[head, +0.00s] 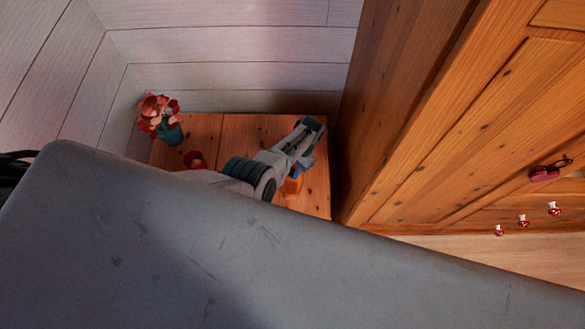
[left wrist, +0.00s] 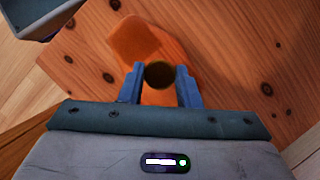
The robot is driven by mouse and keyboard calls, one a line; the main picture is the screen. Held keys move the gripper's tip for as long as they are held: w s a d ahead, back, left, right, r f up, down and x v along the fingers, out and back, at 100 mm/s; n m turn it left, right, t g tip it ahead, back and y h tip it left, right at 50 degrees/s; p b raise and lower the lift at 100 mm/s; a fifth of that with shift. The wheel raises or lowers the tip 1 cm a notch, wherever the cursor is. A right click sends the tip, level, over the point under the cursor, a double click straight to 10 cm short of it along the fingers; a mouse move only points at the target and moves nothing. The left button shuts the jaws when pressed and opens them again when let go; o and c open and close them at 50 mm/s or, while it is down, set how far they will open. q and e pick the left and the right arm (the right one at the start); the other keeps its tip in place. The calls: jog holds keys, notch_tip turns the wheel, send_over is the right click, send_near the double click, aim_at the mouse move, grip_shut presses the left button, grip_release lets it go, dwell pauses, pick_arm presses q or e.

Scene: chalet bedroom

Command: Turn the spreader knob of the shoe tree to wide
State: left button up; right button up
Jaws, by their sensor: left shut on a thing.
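The shoe tree is an orange shape on the wooden tabletop, seen in the left wrist view (left wrist: 142,42) and partly in the head view (head: 291,188). Its spreader knob (left wrist: 159,74) is a dark round end between the blue fingers of my left gripper (left wrist: 160,72). The left gripper is shut on the knob from above, one finger on each side. In the head view my left gripper (head: 303,168) is over the right part of the tabletop, and the knob is hidden there. My right gripper is not in view.
A potted red flower (head: 161,118) stands at the back left of the wooden tabletop (head: 235,130). A small red object (head: 194,159) is beside my left arm. A tall wooden cabinet (head: 450,110) rises close on the right. Plank walls close off the back and left.

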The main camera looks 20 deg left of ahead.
pick_arm(q)
jog(key=o, duration=1)
jog(key=shift+c, duration=0.2)
jog(key=shift+r, duration=0.1)
jog(key=shift+w+r, duration=0.15)
jog(key=shift+r, duration=0.15)
jog(key=p+v, duration=0.1)
jog(key=v, duration=0.9)
jog(key=shift+p, duration=0.3)
jog(key=shift+f, duration=0.1)
